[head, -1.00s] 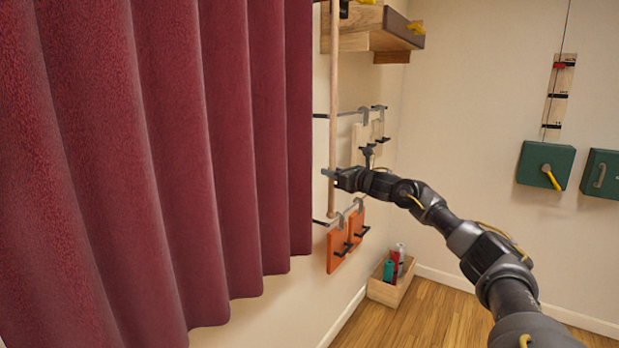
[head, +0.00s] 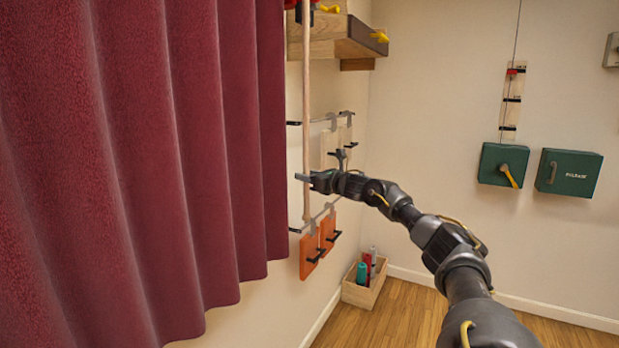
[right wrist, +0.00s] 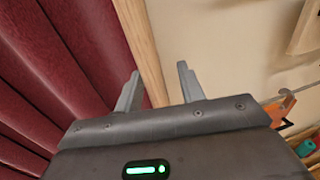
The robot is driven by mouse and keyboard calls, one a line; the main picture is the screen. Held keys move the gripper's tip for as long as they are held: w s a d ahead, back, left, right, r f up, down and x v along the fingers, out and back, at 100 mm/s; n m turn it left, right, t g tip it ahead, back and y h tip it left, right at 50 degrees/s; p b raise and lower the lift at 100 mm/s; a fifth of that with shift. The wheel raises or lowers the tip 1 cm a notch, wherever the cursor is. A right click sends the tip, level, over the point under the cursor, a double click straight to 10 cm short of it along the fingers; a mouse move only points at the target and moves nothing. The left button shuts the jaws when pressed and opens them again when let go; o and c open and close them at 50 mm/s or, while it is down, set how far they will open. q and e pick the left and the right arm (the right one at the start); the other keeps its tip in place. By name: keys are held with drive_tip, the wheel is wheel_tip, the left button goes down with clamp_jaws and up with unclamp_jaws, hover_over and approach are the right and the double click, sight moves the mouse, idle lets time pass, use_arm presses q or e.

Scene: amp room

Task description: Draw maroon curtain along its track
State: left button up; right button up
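The maroon curtain (head: 150,150) hangs in folds across the left of the head view; it also fills the left of the right wrist view (right wrist: 50,70). A pale wooden rod (head: 306,110) hangs upright just right of the curtain's edge. My right gripper (head: 308,179) is at the rod's lower part. In the right wrist view, the fingers of my right gripper (right wrist: 158,85) are spread, with the rod (right wrist: 143,40) passing between or just beyond them; gaps show, and no firm grip is visible. The curtain's track is out of view. My left gripper is not in view.
A wooden shelf (head: 335,40) juts from the wall behind the rod. Below are hooks with orange panels (head: 311,255) and a wooden box (head: 364,291) of bottles on the floor. Green boxes (head: 569,172) are on the right wall. Open floor lies at lower right.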

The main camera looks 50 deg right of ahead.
drive_tip(key=s+b, duration=0.7)
drive_tip(key=s, duration=0.4)
drive_tip(key=shift+d+b, duration=0.15)
drive_tip(key=shift+b, duration=0.25)
drive_tip(key=shift+w, duration=0.1)
